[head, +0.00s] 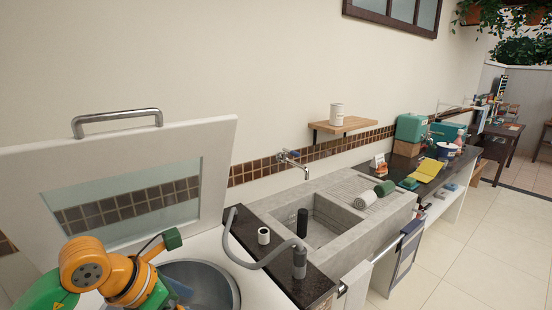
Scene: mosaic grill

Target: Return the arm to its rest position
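An orange and green arm of mine comes in at the lower left of the head view. It is bent over a round grey metal tub (212,283) at the bottom edge. I cannot make out gripper fingers on it; its end is hidden or below the frame. Something blue (180,288) shows in the tub beside the arm, too little of it to name. A white lid (215,165) with a window and a metal handle (116,118) stands raised behind the arm. My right arm and gripper are not in view.
Right of the tub is a dark counter edge with a grey hose (244,262) and a white cup (263,236). A wooden shelf (345,125) is on the wall. The tiled floor at right is open.

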